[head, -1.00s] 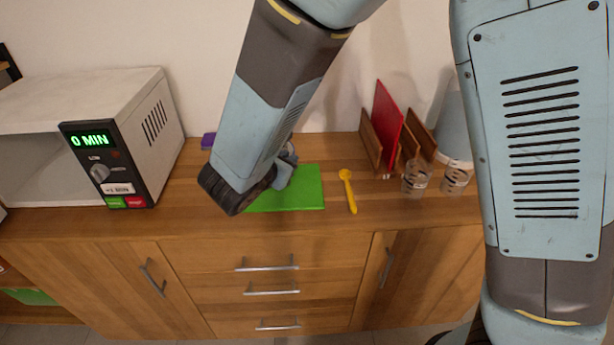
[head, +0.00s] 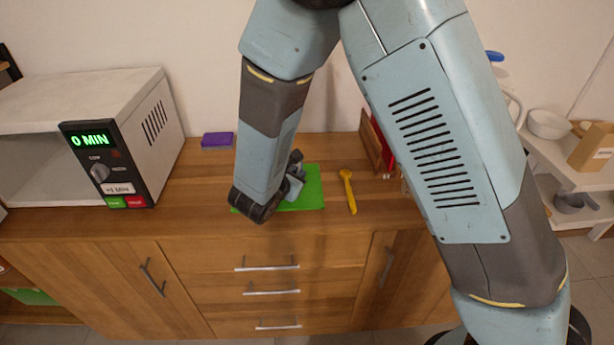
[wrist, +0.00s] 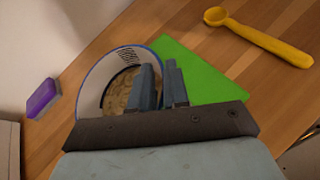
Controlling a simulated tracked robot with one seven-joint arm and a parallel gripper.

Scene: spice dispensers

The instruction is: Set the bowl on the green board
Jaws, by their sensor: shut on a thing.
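The bowl (wrist: 95,85) is white with a blue rim and holds something brown and grainy; it shows in the wrist view. My gripper (wrist: 158,68) is shut on the bowl's right-hand wall, with one finger inside and one outside. The flat green board (wrist: 205,72) lies on the wooden counter, and the bowl overlaps its left part in that view. I cannot tell whether the bowl touches the board. In the head view my forearm hides the bowl and covers the left part of the green board (head: 312,188).
A yellow spoon (head: 348,190) lies just right of the board. A purple block (head: 217,140) sits at the back left. The microwave (head: 130,165) stands left on the counter. A red board (head: 381,147) in a wooden rack is partly hidden behind my arm.

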